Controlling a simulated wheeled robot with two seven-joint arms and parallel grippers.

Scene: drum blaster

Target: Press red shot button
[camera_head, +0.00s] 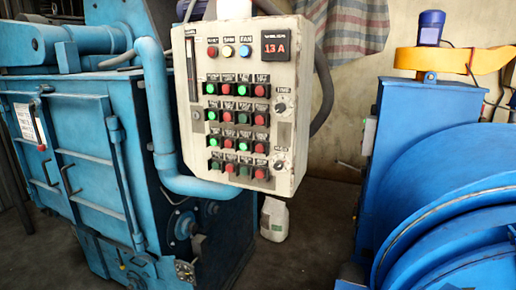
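A light control panel (200,150) with worn edges hangs in the middle of the head view, facing me. It carries several rows of small green and red push buttons, among them a red button (227,88) in the top row and a red button (261,173) at the lower right. The small labels above the buttons are too blurred to read, so I cannot tell which red button is the shot button. Neither of my grippers is in view.
Red, yellow and blue round lights and a display (275,46) reading 13 A top the panel. A blue pipe (160,110) curves along its left side. A blue machine (85,150) stands left, blue drum equipment (450,200) right. Floor shows between them.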

